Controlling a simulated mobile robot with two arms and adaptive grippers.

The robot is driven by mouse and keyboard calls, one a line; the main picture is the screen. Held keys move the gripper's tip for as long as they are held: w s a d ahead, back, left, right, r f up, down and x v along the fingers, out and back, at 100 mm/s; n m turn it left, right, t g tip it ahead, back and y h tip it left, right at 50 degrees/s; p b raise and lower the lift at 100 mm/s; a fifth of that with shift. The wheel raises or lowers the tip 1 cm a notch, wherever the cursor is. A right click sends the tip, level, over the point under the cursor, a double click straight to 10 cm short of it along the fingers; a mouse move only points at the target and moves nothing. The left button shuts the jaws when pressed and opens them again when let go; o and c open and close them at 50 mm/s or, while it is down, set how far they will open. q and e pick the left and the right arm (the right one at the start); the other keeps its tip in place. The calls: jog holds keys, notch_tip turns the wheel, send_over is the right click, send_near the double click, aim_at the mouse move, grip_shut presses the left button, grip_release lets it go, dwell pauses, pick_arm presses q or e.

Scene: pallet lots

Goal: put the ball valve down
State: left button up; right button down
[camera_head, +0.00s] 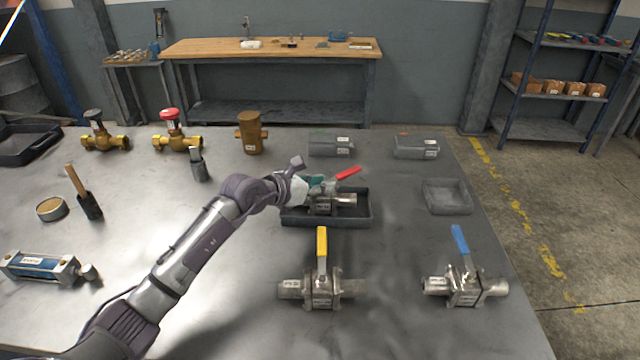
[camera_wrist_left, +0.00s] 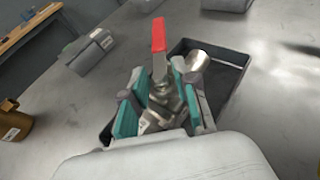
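The ball valve with the red handle (camera_head: 347,173) is a steel valve at or just above the dark tray (camera_head: 300,220) in the middle of the table. Its red handle (camera_wrist_left: 158,35) stands up in the left wrist view. My left gripper (camera_head: 318,187) is at the valve from the left; in the left wrist view its green-padded fingers (camera_wrist_left: 160,103) lie on both sides of the valve body and appear closed on it. I cannot tell whether the valve touches the tray floor. My right gripper is not in view.
A yellow-handled valve (camera_head: 322,288) and a blue-handled valve (camera_head: 466,285) stand at the front. An empty grey tray (camera_head: 447,196) is at right. Two brass valves (camera_head: 178,141), a brass fitting (camera_head: 251,133) and grey boxes (camera_head: 331,146) line the back.

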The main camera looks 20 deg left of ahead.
pick_arm(q)
jog(key=shift+o, duration=0.8)
jog(key=shift+r, duration=0.1)
jog(key=shift+s+a, duration=0.1)
jog(key=b+v, duration=0.1)
jog(key=v, duration=1)
jog(key=shift+s+a+r, duration=0.15)
jog(key=shift+s+a, duration=0.05)
jog(key=shift+s, duration=0.15)
